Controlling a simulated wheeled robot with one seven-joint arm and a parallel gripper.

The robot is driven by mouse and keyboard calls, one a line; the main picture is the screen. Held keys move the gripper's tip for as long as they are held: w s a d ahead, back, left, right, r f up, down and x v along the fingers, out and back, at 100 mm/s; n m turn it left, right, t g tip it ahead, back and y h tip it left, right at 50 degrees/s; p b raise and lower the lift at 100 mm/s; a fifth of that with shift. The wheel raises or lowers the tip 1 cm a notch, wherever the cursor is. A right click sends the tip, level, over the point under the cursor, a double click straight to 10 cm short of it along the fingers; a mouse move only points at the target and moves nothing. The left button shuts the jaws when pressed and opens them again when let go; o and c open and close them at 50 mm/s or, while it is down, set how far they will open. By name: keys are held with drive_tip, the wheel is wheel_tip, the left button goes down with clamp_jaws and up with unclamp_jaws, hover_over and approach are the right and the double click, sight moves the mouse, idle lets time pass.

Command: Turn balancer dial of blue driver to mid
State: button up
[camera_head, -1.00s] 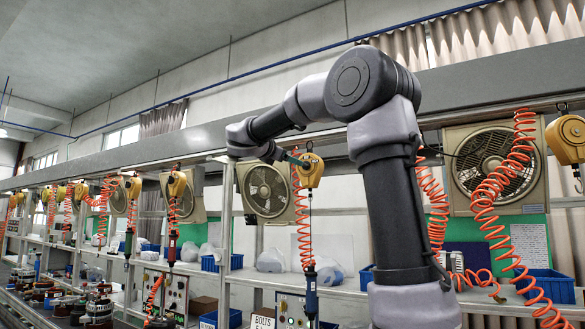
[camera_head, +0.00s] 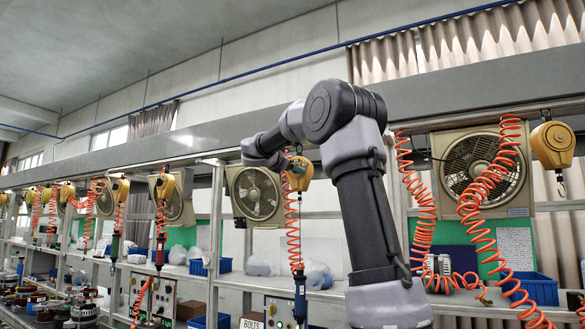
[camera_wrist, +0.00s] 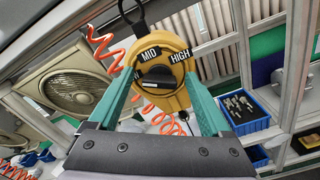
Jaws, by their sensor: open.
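The yellow balancer (camera_head: 299,173) hangs under the overhead rail, and the blue driver (camera_head: 300,297) hangs upright below it. In the wrist view the balancer (camera_wrist: 165,52) faces me, with a dark round dial (camera_wrist: 158,78) and black labels reading MID and HIGH around it. I cannot read the dial's setting. My gripper (camera_wrist: 160,76) is open, its two teal fingers to the left and right of the dial. I cannot tell whether they touch the balancer.
A fan (camera_head: 255,193) is left of the balancer and another fan (camera_head: 480,172) far right. An orange coiled hose (camera_head: 293,225) hangs beside the driver. A blue bin (camera_wrist: 245,112) sits at right in the wrist view. More balancers line the rail leftward.

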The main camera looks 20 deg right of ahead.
clamp_jaws()
drive_tip(key=shift+m, duration=0.3)
drive_tip(key=m, duration=1.1)
drive_tip(key=shift+s+f, duration=0.1)
drive_tip(key=shift+f, duration=0.05)
idle(0.4)
